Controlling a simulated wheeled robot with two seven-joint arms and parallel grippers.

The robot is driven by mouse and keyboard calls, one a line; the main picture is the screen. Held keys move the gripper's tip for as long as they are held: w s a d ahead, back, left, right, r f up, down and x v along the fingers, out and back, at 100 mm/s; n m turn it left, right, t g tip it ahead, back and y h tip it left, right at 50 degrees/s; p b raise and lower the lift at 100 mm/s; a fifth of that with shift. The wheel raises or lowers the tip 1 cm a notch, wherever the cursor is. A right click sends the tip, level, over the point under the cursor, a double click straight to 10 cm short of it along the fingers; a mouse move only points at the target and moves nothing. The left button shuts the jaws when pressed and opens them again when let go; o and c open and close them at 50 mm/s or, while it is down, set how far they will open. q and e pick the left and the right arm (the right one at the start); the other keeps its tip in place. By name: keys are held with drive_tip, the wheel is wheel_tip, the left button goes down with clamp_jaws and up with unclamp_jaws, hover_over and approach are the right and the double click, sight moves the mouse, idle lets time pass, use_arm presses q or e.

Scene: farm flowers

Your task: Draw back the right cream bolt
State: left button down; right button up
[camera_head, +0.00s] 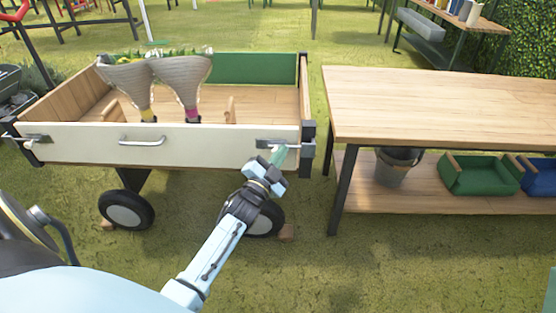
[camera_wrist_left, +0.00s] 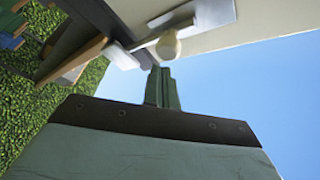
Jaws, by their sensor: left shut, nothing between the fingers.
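The right bolt (camera_head: 267,142) sits at the right end of the cart's cream front board (camera_head: 205,139). Its grey plate and bar also show at the top of the left wrist view (camera_wrist_left: 213,13), with a round cream knob (camera_wrist_left: 168,46) on the bar. My left gripper (camera_head: 278,156) is right in front of this bolt and partly covers it. In the left wrist view its fingers (camera_wrist_left: 160,72) are shut and empty, with their tips just below the knob; I cannot tell whether they touch it. My right gripper is out of view.
The left bolt (camera_head: 36,138) and a metal handle (camera_head: 142,141) are on the same board. Two wrapped bouquets (camera_head: 183,75) stand in the cart. A wooden workbench (camera_head: 440,100) is close on the right, with a bucket (camera_head: 397,166) and a green crate (camera_head: 480,177) below.

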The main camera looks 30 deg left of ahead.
use_arm(q)
drive_tip(key=shift+s+a+f, duration=0.15)
drive_tip(key=shift+a+f, duration=0.15)
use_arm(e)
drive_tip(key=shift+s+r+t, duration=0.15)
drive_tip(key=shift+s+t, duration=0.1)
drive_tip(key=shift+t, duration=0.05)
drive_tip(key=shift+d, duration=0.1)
